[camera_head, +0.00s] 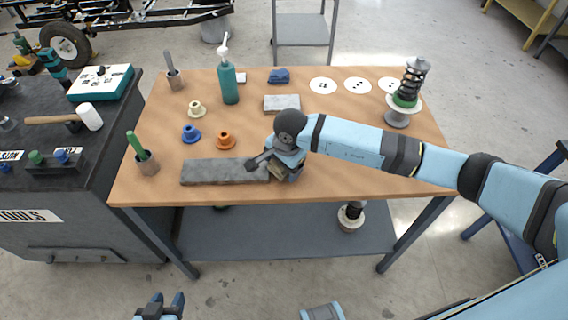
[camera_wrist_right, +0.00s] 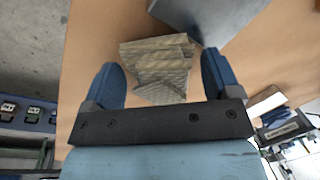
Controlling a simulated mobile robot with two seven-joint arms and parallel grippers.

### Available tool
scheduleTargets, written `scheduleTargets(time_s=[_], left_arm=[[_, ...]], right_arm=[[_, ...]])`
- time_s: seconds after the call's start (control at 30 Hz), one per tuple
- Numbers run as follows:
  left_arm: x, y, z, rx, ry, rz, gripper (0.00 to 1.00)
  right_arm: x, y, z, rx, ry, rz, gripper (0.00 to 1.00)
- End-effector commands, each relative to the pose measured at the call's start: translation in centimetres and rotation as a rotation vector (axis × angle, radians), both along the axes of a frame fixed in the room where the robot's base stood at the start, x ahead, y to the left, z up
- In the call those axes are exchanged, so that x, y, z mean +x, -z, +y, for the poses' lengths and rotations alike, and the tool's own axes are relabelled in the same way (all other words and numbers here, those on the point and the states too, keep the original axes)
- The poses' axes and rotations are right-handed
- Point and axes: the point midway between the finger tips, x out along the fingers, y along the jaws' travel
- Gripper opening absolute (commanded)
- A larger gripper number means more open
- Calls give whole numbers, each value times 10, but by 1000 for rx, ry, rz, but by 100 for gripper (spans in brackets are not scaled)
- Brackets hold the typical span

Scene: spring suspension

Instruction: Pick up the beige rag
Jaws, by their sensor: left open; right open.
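The beige rag (camera_wrist_right: 160,68) lies crumpled on the wooden table, between the two blue fingertips of my right gripper (camera_wrist_right: 161,75) in the right wrist view. In the head view the rag (camera_head: 279,172) shows only in part, under my right gripper (camera_head: 272,162) near the front of the table. My right gripper is open, with its fingers on either side of the rag; whether they touch it I cannot tell. My left gripper (camera_head: 163,306) is open and empty, low in front of the table.
A grey slab (camera_head: 222,172) lies just left of the rag. Orange (camera_head: 226,141), blue (camera_head: 191,134) and cream (camera_head: 196,109) flanged parts stand behind it. A green bottle (camera_head: 229,84) and a spring assembly (camera_head: 406,92) stand farther back. The front right tabletop is clear.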

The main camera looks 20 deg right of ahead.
Motion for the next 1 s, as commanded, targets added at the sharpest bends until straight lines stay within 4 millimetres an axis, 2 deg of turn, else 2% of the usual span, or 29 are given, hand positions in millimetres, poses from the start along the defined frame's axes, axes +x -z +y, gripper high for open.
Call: scheduleTargets(time_s=[0.17, 0.27, 0.4, 0.5, 0.77, 0.87, 1.0], left_arm=[[0, 0, -1, -4, -3, 0, 43], [0, 0, -2, -5, -3, 1, 43], [0, 0, -2, -6, -3, 1, 43], [0, 0, -2, -6, -3, 2, 43], [-1, 1, -1, -1, 0, 2, 43], [-1, 1, 0, 3, 3, 2, 43], [-1, 1, 1, 3, 3, 2, 43]], right_arm=[[0, 0, 0, 0, 0, -1, 83], [0, 0, 0, 0, 0, 0, 65], [0, 0, 0, 0, 0, 0, 32], [0, 0, 0, 0, 0, 0, 26], [0, -3, 0, 0, 0, -1, 26], [1, -9, 0, 0, 0, -2, 26], [1, -28, 0, 1, 0, -4, 26]])
